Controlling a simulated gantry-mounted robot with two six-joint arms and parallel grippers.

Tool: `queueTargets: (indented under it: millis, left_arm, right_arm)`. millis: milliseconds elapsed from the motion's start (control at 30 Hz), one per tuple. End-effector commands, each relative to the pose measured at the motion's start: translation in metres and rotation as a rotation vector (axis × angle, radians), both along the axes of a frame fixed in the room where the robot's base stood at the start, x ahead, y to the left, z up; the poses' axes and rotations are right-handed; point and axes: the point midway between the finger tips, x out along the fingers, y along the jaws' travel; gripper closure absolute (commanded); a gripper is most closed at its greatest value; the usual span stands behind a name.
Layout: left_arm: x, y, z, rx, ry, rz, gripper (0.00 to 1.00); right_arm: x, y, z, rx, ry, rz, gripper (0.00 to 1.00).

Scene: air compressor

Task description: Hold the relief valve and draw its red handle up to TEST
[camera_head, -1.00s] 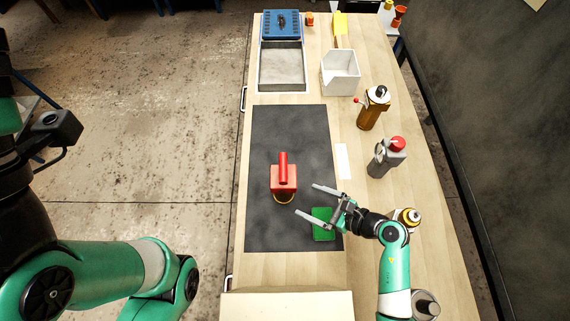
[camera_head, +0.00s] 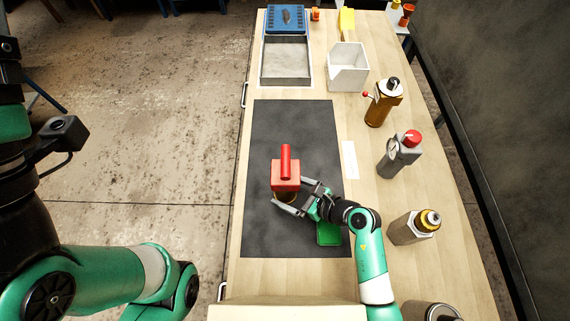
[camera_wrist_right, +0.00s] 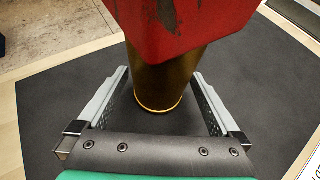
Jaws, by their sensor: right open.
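The relief valve stands upright on the dark mat (camera_head: 268,130). Its red handle (camera_head: 286,178) is a block with a red bar on top, and its brass body (camera_wrist_right: 158,80) shows below the red part in the right wrist view. My right gripper (camera_head: 289,194) is open, with one finger on each side of the brass body, just below the red block. I cannot tell whether either finger touches the brass. The red part hides the upper body. My left arm is at the left, over the floor, and its gripper is not visible.
A green pad (camera_head: 328,234) lies on the mat beside my right wrist. An amber bottle (camera_head: 378,108), a grey bottle (camera_head: 398,158) and a grey-and-gold fitting (camera_head: 410,228) stand along the right. A white bin (camera_head: 348,70) and a grey tray (camera_head: 286,82) are farther back.

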Motion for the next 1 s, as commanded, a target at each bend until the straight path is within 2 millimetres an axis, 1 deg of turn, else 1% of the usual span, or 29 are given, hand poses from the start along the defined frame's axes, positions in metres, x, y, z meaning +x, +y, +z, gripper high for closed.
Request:
queueTargets:
  millis: [267,300,367,400,467,500,633,667,1000]
  left_arm:
    - [0.0000,0.0000,-0.0006,0.000,0.000,0.000,0.00]
    - [-0.0001,0.0000,-0.0007,0.000,0.000,0.000,0.00]
    - [-0.0001,0.0000,-0.0007,0.000,0.000,0.000,0.00]
    - [-0.0001,0.0000,-0.0007,0.000,0.000,0.000,0.00]
    - [-0.0001,0.0000,-0.0007,0.000,0.000,0.000,0.00]
    - [-0.0001,0.0000,-0.0007,0.000,0.000,0.000,0.00]
    - [0.0000,0.0000,-0.0008,0.000,0.000,0.000,0.00]
    - [0.0000,0.0000,-0.0008,0.000,0.000,0.000,0.00]
    - [0.0000,0.0000,-0.0008,0.000,0.000,0.000,0.00]
  right_arm:
    - [0.0012,0.0016,-0.0004,0.000,0.000,-0.001,0.00]
    - [0.0012,0.0016,-0.0004,0.000,0.000,-0.001,0.04]
    - [0.0011,0.0014,-0.0004,0.000,0.000,-0.001,0.14]
    - [0.0011,0.0014,-0.0004,0.000,0.000,-0.001,0.22]
    - [0.0011,0.0014,-0.0004,0.000,0.000,-0.001,0.32]
    - [0.0011,0.0014,-0.0005,0.000,0.000,-0.001,0.40]
    - [0.0010,0.0013,-0.0005,0.000,0.000,-0.001,0.63]
    - [0.0010,0.0013,-0.0005,0.000,0.000,-0.001,0.65]
    - [0.0010,0.0013,-0.0006,0.000,0.000,-0.001,0.65]
